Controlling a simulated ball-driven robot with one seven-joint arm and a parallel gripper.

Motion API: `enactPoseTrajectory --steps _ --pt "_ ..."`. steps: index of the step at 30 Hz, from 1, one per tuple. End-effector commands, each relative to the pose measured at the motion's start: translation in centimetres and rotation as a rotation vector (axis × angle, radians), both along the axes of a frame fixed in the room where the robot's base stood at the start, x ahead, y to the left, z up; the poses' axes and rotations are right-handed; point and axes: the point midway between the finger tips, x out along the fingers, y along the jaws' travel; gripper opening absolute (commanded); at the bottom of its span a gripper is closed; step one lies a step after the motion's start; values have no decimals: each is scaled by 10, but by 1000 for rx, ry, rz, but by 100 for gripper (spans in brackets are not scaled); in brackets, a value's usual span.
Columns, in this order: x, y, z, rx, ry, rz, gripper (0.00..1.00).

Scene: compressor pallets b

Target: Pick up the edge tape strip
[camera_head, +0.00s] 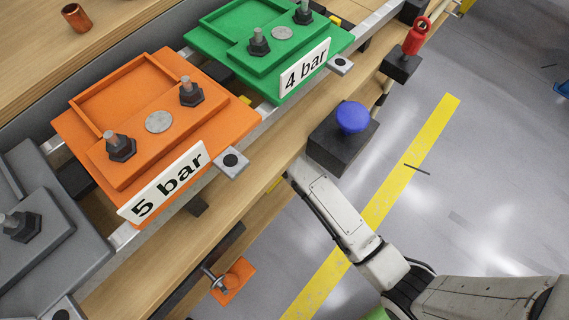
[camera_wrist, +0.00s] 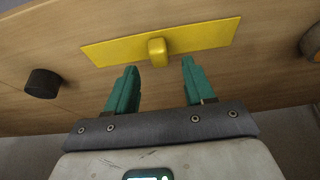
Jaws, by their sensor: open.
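The edge tape strip (camera_wrist: 205,35) is a flat yellow strip with a raised yellow block at its middle. In the wrist view it lies across a wooden surface, slightly tilted, ahead of my gripper. My gripper (camera_wrist: 160,65) has two green fingers, open and empty, pointing at the strip with the raised block roughly centred between them. The fingertips look apart from the strip. In the head view the arm reaches to the bench's front edge, and the gripper is hidden there by the bench and a black box.
In the wrist view a dark round knob (camera_wrist: 42,83) is at left and a brownish round thing (camera_wrist: 311,42) at right. In the head view a black box with a blue button (camera_head: 352,117) sits above my arm. Orange (camera_head: 109,113) and green (camera_head: 232,27) pallets stand on the bench.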

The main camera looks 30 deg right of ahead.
Motion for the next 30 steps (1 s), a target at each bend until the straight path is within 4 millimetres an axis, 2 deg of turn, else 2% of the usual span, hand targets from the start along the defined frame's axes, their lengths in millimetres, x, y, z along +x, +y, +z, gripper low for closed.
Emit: enactPoseTrajectory --steps 1,5,14,30 --pt "1 1 -13 0 5 -1 53" --pt "6 2 -25 0 4 0 53" --pt "8 3 -28 -1 2 0 53" --pt "8 3 -28 -1 2 0 3"
